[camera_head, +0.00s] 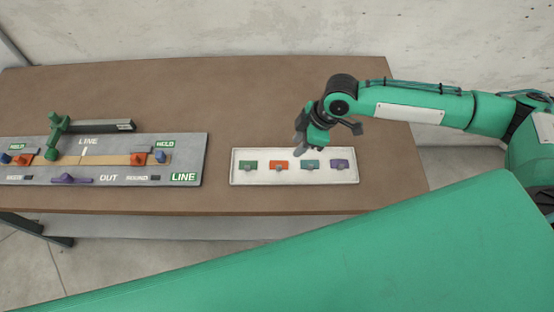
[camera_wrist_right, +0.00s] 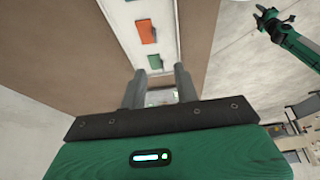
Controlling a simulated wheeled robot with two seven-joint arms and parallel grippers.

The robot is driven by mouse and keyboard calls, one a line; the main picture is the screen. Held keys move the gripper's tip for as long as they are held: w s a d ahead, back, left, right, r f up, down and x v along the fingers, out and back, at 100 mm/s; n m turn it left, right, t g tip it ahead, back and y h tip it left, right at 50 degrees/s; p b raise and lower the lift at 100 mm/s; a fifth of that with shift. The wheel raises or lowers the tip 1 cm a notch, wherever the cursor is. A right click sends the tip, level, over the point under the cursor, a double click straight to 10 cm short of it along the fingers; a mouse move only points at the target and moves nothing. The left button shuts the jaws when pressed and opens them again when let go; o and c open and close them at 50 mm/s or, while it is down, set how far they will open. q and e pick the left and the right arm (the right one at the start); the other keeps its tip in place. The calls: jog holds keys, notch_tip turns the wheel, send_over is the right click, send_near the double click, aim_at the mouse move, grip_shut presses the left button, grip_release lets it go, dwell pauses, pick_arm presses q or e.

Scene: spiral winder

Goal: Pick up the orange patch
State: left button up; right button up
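The orange patch (camera_head: 279,166) lies on the white tray (camera_head: 238,181), second from the left in a row of coloured patches. It also shows in the right wrist view (camera_wrist_right: 148,32), above the gripper fingers. My right gripper (camera_head: 300,148) is over the back part of the tray, a little above it and behind the patches. In the right wrist view its two grey fingers (camera_wrist_right: 160,88) are apart, with no patch held between them. A green arm end (camera_wrist_right: 265,14), apparently my left, shows small in that view; its finger state is unclear.
Green (camera_head: 248,165), teal (camera_head: 311,164) and purple (camera_head: 341,164) patches share the tray. A grey panel (camera_head: 110,178) with a strip, orange and blue parts and a green lever (camera_head: 58,135) stands left. The brown table (camera_head: 220,90) is clear behind the tray.

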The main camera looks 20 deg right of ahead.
jog(key=p, duration=0.2)
send_near(281, 163)
jog(key=s+a, duration=0.2)
jog(key=shift+a+f, duration=0.1)
jog(key=shift+a, duration=0.25)
jog(key=shift+w+a+f+p, duration=0.1)
jog(key=shift+a+f+p, duration=0.2)
jog(key=shift+f, duration=0.2)
jog(key=p+x, duration=0.1)
jog(key=x, duration=0.3)
jog(key=shift+w+d, duration=0.1)
jog(key=shift+d, duration=0.05)
grip_shut()
